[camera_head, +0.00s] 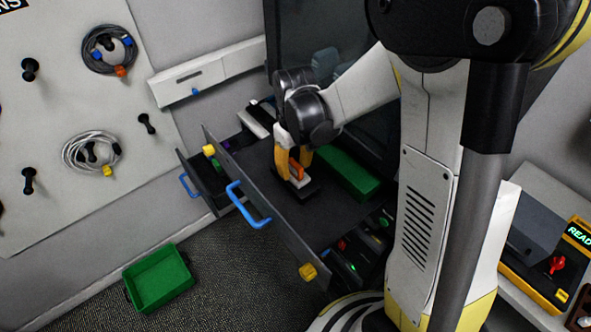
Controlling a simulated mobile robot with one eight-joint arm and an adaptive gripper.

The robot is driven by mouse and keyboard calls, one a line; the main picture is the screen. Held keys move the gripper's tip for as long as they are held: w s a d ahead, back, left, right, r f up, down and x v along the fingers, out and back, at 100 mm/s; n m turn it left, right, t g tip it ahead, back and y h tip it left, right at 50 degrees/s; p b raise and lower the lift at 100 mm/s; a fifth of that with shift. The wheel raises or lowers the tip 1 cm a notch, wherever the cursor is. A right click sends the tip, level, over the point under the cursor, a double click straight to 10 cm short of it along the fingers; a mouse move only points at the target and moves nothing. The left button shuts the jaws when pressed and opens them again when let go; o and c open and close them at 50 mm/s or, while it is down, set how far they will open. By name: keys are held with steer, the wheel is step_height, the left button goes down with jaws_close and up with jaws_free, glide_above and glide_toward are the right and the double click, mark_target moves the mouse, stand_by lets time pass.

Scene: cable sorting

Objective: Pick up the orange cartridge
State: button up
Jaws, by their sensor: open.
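The orange cartridge (296,170) stands in a pale holder on a small black base (293,192) inside the open drawer (232,158). My gripper (293,164) points down from above, with its yellow-orange fingers open on either side of the cartridge. The fingers hide part of the cartridge, and I cannot tell whether they touch it.
A green block or box (346,174) lies in the drawer just right of my gripper. The drawer front has a blue handle (248,206). A green bin (158,278) sits on the floor at lower left. Cables hang on a pegboard (60,70).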

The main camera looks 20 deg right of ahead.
mark_target(295, 163)
steer(key=shift+c, duration=0.2)
jaws_close()
step_height(295, 163, up, 10)
steer(key=shift+r+p, duration=0.15)
steer(key=shift+p, duration=0.8)
steer(key=shift+r+p, duration=1.05)
steer(key=shift+r, duration=0.6)
